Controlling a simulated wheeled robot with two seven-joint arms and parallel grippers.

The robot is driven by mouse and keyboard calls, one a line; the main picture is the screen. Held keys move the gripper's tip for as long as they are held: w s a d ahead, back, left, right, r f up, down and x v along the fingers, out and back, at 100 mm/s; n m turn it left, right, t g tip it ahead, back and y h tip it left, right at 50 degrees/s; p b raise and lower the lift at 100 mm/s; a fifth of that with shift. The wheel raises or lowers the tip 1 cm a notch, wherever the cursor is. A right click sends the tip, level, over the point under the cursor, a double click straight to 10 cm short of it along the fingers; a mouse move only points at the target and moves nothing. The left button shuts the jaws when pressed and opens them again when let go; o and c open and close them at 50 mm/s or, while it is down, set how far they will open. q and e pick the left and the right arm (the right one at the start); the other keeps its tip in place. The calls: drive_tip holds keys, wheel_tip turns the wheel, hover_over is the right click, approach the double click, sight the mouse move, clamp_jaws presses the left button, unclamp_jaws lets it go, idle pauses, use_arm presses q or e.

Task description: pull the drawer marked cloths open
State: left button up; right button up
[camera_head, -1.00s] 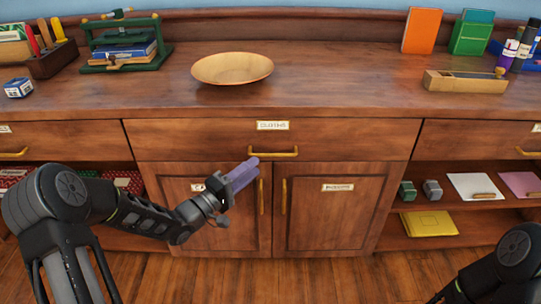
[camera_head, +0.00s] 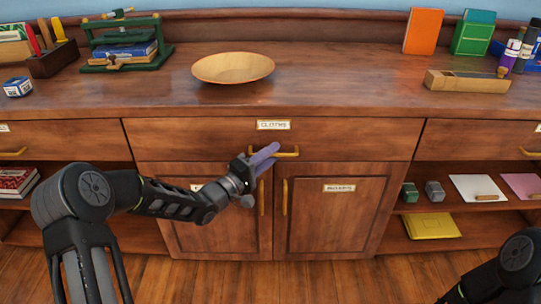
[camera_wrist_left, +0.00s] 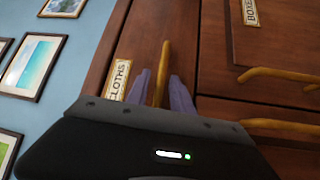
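The drawer marked cloths (camera_head: 200,140) is the shut middle drawer in the head view, with its label (camera_head: 273,125) above a brass bar handle (camera_head: 287,154). My left gripper (camera_head: 267,152), with purple fingers, is at the left part of this handle. In the left wrist view, the cloths label (camera_wrist_left: 119,80) is readable. There the handle (camera_wrist_left: 163,65) lies between the two open fingers (camera_wrist_left: 161,78), with a gap visible on both sides. Only a part of my right arm shows, at the lower right of the head view; its gripper is out of view.
Cupboard doors (camera_head: 330,215) with upright handles are just below the drawer. A wooden bowl (camera_head: 233,68) stands on the counter above. Open shelves with a yellow packet (camera_head: 431,226) are at the right. Framed pictures (camera_wrist_left: 32,66) hang on the blue wall in the wrist view.

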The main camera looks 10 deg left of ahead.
use_arm(q)
clamp_jaws()
idle(1.2)
